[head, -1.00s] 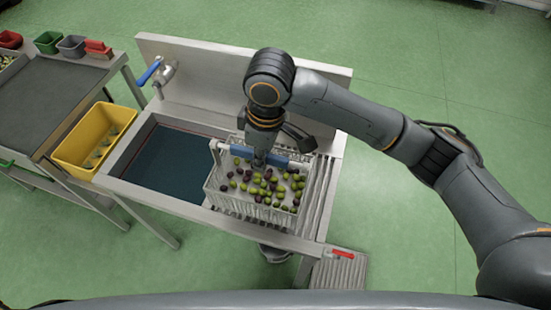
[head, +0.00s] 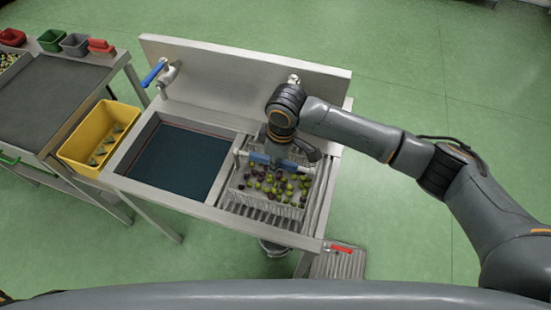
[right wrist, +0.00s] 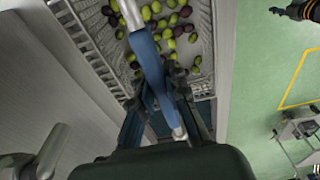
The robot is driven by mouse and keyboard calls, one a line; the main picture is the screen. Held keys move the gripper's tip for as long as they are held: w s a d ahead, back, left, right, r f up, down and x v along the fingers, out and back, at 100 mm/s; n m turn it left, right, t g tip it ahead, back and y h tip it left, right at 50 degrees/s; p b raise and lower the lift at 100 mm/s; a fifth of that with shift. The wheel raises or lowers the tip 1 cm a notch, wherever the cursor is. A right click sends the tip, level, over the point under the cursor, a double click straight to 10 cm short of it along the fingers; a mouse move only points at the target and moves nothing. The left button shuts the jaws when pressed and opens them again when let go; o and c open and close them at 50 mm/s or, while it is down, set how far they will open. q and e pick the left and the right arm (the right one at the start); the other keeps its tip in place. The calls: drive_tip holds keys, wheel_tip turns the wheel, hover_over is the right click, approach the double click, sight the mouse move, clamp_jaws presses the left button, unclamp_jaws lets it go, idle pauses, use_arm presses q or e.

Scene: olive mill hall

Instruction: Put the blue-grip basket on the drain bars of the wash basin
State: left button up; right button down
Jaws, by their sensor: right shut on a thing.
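The wire basket (head: 262,210) holds green and dark olives and has a blue grip (head: 259,158) on its handle. My right gripper (head: 275,157) is shut on the blue grip from above. In the right wrist view, the fingers of my right gripper (right wrist: 163,90) close around the blue grip (right wrist: 150,62), with the basket's mesh wall (right wrist: 88,48) beyond. The basket is level over the drain bars (head: 320,195) on the right part of the wash basin (head: 120,176). Whether its bottom touches the bars is hidden. My left gripper is out of view.
The dark sink bowl (head: 180,160) lies left of the bars, with a blue-handled tap (head: 155,73) behind it. A yellow bin (head: 83,160) stands to the left, beside a table (head: 50,95) with small bins. The basin's backsplash (head: 240,68) rises behind the basket.

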drive_tip(key=shift+f, duration=0.1)
drive_tip(key=c, duration=1.4)
unclamp_jaws()
drive_tip(key=shift+o, duration=0.2)
wheel_tip(320, 180, up, 12)
drive_tip(key=d+b, duration=0.1)
drive_tip(key=b, duration=0.1)
drive_tip(key=shift+s, duration=0.25)
